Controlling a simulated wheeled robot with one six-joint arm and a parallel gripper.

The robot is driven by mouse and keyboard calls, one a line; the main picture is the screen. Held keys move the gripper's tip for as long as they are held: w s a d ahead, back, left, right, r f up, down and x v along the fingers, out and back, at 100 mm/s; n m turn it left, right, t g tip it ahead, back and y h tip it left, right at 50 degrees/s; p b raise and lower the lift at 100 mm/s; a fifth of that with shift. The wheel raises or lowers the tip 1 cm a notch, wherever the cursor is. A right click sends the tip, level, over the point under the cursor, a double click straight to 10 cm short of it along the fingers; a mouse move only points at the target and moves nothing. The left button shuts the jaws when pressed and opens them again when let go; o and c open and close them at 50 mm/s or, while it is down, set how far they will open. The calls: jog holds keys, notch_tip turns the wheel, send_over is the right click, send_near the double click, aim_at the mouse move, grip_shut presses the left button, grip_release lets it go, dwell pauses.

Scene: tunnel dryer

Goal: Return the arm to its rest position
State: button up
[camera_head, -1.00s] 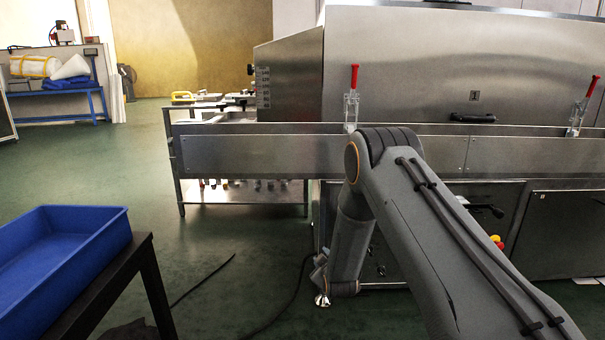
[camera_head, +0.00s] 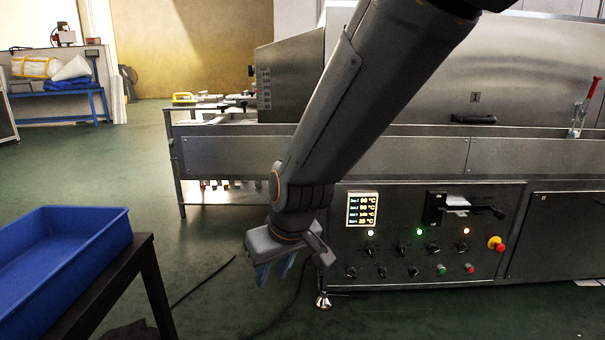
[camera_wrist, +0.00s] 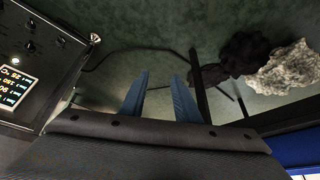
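My gripper (camera_head: 273,272) hangs at the lower end of my arm, in front of the dryer's lower left part and above the green floor. Its two blue fingers point down. They also show in the wrist view (camera_wrist: 160,88), spread apart with nothing between them, so the gripper is open and empty. My arm slants from the top right of the head view down to the gripper and hides part of the steel tunnel dryer (camera_head: 520,80).
A blue tray (camera_head: 85,240) sits on a dark stand (camera_head: 150,270) to the left. The dryer's control panel (camera_head: 400,250) is right of my gripper. A red-handled clamp (camera_head: 580,110) stands at the right. A pale crumpled heap (camera_wrist: 285,70) lies on the floor. Open floor is at left.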

jog(key=s+d+r+m+g, duration=0.1)
jog(key=s+d+r+g, duration=0.15)
jog(key=s, duration=0.85)
jog(key=s+d+r+g, duration=0.2)
jog(key=s+d, duration=0.1)
jog(key=s, duration=0.9)
jog(key=d+r+m+h+p, duration=0.1)
jog(key=d+r+m+p, duration=0.2)
jog(key=d+r+p, duration=0.7)
jog(key=d+r+m+h+p, duration=0.1)
jog(key=d+r+p, duration=0.9)
jog(key=p, duration=1.4)
notch_tip(320, 180, up, 5)
jog(key=shift+w+r+m+h+p, duration=0.2)
jog(key=shift+w+m+h+p, duration=0.15)
jog(key=shift+m, duration=0.55)
jog(key=shift+w+t, duration=0.15)
jog(key=shift+t, duration=0.1)
